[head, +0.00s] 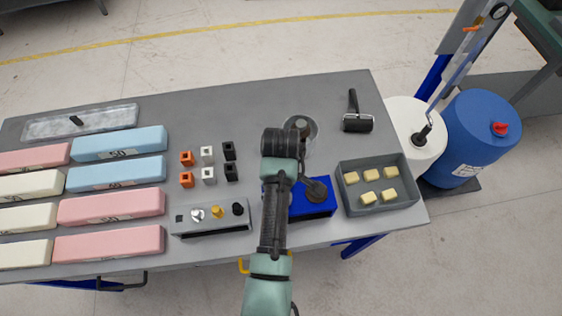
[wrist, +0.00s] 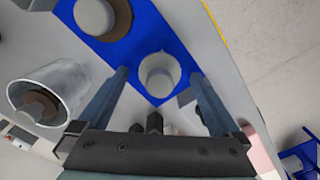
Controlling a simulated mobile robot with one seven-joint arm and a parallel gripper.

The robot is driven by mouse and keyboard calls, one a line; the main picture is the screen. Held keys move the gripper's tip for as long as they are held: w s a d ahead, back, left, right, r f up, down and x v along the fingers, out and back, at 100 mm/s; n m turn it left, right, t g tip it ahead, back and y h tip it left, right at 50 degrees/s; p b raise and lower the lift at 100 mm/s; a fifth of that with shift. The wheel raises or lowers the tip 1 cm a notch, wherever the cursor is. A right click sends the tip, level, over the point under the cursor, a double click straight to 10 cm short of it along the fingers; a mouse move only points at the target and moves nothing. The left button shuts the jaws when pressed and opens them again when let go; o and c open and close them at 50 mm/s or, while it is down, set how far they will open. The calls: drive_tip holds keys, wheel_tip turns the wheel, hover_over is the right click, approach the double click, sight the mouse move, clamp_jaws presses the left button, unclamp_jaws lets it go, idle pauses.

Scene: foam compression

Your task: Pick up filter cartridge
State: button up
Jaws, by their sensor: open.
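A pale, hollow-looking cylinder (wrist: 159,74), which may be the filter cartridge, stands on a blue base (wrist: 168,28) in the wrist view. My gripper (wrist: 158,76) is open, with one finger on each side of this cylinder in the picture. Both fingers look apart from it, and their height relative to it is hard to judge. In the head view my own arm covers part of the blue base (head: 318,211), and the cylinder and fingertips cannot be made out there.
A clear cup (wrist: 40,92) with a brown piece inside stands left in the wrist view. A grey round part (wrist: 95,14) on a brown disc sits on the blue base. A grey tray (head: 382,212) of foam pieces is right, a grey block (head: 212,226) left.

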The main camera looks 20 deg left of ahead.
drive_tip(key=shift+f, duration=0.2)
clamp_jaws()
idle(0.4)
